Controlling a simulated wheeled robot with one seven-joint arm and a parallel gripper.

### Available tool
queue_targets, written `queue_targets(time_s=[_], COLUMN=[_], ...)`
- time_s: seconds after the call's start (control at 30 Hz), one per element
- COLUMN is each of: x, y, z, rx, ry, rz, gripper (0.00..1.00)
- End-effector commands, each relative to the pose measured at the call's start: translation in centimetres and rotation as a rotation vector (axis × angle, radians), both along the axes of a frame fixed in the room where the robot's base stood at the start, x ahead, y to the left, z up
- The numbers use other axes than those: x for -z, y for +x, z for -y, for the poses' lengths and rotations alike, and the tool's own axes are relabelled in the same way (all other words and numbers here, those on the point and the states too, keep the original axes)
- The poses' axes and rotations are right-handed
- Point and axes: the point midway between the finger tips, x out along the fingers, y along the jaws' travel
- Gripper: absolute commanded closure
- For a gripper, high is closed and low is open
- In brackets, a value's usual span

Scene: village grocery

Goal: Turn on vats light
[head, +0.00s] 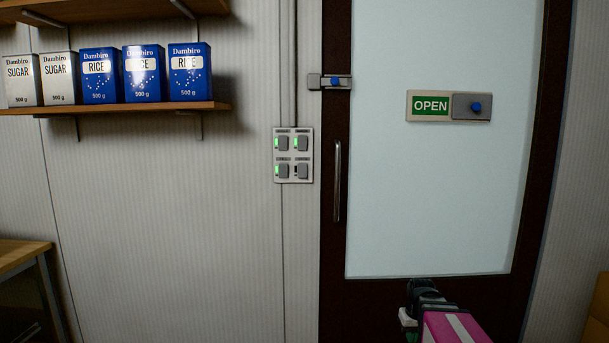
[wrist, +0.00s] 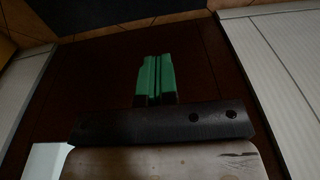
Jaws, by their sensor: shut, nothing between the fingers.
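A light-coloured switch panel (head: 293,155) with several grey switches is on the wall just left of the door. The bottom-right switch (head: 302,171) has a dark indicator. The labels above the switches are too small to read. My gripper's green fingers (wrist: 155,77) are shut and empty in the wrist view, in front of the dark lower door. In the head view my arm is at the bottom, low and right of the panel.
The dark-framed door (head: 335,240) has a vertical handle (head: 337,181), a latch (head: 330,81) and an OPEN sign (head: 431,105). A wooden shelf (head: 120,108) with rice and sugar boxes is at upper left. A wooden table (head: 22,252) stands at lower left. The wall below the panel is clear.

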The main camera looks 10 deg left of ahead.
Motion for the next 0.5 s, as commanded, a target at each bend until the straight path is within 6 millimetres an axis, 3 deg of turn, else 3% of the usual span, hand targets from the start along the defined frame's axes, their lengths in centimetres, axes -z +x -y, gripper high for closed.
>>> queue_targets(time_s=[0.1,0.5], x=[-2.7,-12.7], y=[2.7,8.8], z=[-2.0,-9.1], rx=[-0.086,-0.382], ry=[0.011,0.036], rz=[0.036,0.149], gripper=[1.0,1.0])
